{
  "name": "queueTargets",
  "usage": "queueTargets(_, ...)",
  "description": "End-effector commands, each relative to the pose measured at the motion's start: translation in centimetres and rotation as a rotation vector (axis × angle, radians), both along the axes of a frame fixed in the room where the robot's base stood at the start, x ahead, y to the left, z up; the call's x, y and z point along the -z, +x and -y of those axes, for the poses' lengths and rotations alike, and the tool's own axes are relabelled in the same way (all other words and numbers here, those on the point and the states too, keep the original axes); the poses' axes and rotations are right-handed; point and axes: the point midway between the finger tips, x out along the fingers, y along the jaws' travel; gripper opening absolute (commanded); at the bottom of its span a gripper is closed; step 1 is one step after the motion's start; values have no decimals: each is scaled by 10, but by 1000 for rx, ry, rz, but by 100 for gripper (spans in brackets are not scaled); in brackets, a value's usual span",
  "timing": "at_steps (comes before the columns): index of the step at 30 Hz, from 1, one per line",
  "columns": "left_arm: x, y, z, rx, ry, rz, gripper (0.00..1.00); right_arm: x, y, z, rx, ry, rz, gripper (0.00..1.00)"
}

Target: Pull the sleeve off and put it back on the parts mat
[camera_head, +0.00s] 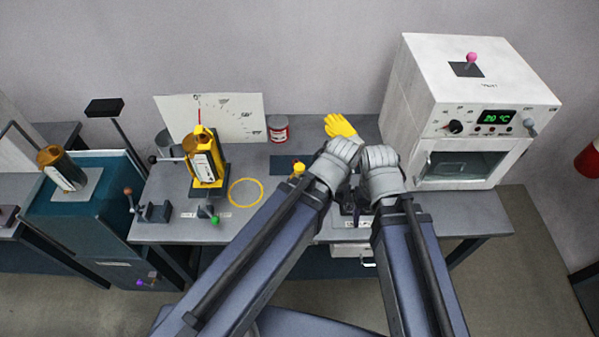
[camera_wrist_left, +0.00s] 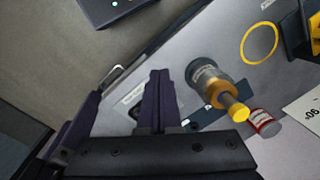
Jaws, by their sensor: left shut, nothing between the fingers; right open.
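An upright piece with a clear labelled body, a gold collar (camera_wrist_left: 218,93) and a yellow top stands on the bench. In the head view only its yellow top (camera_head: 298,168) shows clearly, beside my left wrist. I cannot tell which part is the sleeve. A dark blue mat (camera_head: 283,163) lies behind it, partly covered. My left gripper (camera_wrist_left: 159,76) is shut and empty, beside and apart from the piece. My right gripper (camera_head: 356,207) is open close to the left one; its fingertips are partly hidden and nothing shows in it.
A red can (camera_head: 278,128) and yellow glove (camera_head: 340,125) are at the back. An oven (camera_head: 465,115) fills the right. Bare bench lies around the ring.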

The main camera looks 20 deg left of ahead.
Motion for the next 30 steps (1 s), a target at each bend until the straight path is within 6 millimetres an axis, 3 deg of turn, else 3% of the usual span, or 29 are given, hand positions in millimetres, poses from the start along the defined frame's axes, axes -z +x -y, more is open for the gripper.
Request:
queueTargets(4,0,0,0,0,0,0,0,0,0,0,0,0,0,70)
queueTargets(8,-4,11,-3,4,-6,0,14,-4,0,0,0,0,0,70)
queueTargets(11,-14,46,-19,24,-30,-2,25,-15,0,0,0,0,0,70)
queueTargets(15,-27,99,-56,74,-71,1,40,-28,0,0,-1,0,0,70)
queueTargets(19,-35,131,-86,114,-97,10,55,-36,0,0,-1,0,0,70)
queueTargets(25,-37,145,-105,142,-111,16,76,-38,0,0,-1,0,0,70)
queueTargets(30,-34,144,-105,143,-111,17,76,-35,0,0,-1,0,0,70)
